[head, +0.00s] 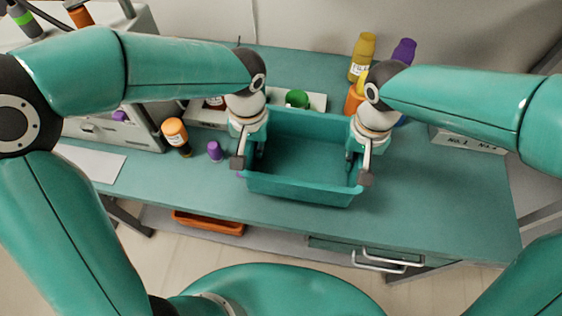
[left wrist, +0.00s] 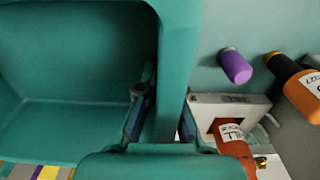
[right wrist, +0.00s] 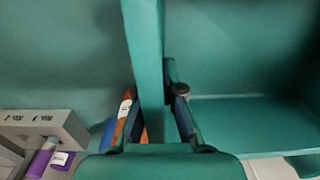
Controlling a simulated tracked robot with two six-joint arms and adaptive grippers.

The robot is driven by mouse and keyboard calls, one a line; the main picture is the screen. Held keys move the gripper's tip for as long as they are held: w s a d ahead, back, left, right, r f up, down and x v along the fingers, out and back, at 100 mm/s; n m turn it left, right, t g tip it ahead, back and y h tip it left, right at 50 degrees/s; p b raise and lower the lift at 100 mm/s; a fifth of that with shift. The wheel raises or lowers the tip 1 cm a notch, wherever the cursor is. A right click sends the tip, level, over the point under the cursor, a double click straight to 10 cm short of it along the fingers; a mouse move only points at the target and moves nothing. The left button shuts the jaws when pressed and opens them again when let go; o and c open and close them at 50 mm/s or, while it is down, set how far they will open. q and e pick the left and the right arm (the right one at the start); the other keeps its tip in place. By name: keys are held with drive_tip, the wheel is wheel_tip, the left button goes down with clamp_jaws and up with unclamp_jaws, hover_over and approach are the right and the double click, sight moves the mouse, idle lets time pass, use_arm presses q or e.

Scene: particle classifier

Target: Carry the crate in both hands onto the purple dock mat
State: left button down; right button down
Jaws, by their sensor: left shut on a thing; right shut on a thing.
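The teal crate (head: 300,188) is level and looks empty, at the middle of the teal bench in the head view. I cannot tell whether its base touches the bench. My left gripper (head: 241,160) is shut on its left wall, with a finger on each side of that wall (left wrist: 178,60) in the left wrist view. My right gripper (head: 363,177) is shut on its right wall, which shows between the fingers (right wrist: 148,60) in the right wrist view. I cannot make out the purple dock mat.

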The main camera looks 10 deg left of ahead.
sight(255, 162)
drive_tip(key=shift+f, duration=0.1)
